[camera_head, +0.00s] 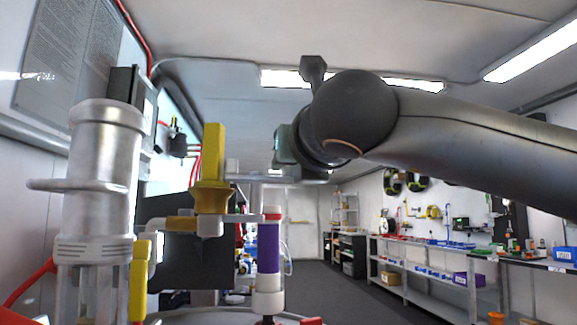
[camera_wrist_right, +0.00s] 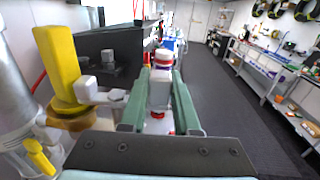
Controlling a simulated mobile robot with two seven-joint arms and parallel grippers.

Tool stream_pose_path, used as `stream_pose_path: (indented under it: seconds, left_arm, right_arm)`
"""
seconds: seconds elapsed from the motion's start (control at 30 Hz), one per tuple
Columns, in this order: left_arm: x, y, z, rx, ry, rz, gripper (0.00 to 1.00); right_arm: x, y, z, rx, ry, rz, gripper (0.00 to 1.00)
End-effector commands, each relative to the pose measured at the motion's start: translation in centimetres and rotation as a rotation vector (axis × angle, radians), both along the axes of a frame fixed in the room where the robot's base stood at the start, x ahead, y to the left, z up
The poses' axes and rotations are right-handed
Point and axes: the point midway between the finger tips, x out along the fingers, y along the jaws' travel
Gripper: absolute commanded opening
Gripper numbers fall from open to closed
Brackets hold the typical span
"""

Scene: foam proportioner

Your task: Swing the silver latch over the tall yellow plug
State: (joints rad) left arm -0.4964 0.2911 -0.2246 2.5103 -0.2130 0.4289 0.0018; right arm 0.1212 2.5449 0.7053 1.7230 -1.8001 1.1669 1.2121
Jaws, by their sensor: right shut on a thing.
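The tall yellow plug (camera_head: 214,165) stands upright left of centre in the head view. It also shows at the left of the right wrist view (camera_wrist_right: 60,65). A silver latch (camera_head: 243,218) runs sideways from the plug's base toward a purple and white cylinder, beside the plug rather than over its top. In the head view, the gripper's fingertips are hard to make out. My left gripper is out of view.
A large silver cylinder (camera_head: 104,160) stands left of the plug, with a small yellow lever (camera_head: 138,285) beside it. The purple cylinder (camera_head: 268,248) with a red band stands right of the plug. Shelves (camera_head: 430,270) line the right wall, with open floor before them.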

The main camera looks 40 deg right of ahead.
Motion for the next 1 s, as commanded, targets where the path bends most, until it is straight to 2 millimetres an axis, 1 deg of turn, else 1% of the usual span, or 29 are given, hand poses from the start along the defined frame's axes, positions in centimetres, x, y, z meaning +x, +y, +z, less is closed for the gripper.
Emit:
stream_pose_path:
  seconds: [0.1, 0.3, 0.8, 0.83, 1.0]
  left_arm:
    - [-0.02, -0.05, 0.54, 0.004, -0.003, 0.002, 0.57]
    - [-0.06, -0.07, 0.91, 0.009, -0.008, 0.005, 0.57]
    - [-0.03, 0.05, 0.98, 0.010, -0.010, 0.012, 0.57]
    - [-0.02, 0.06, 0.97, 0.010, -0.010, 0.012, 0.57]
    - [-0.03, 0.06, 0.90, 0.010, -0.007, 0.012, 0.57]
  right_arm:
    - [-0.13, 0.25, -0.02, -0.001, 0.006, -0.054, 0.00]
    - [-0.39, 0.30, -0.07, 0.000, 0.005, -0.111, 0.00]
    - [-0.55, 0.33, -0.10, 0.000, 0.004, -0.131, 0.00]
    - [-0.55, 0.33, -0.10, 0.000, 0.004, -0.131, 0.31]
    - [-0.56, 0.32, -0.07, -0.001, 0.003, -0.131, 0.50]
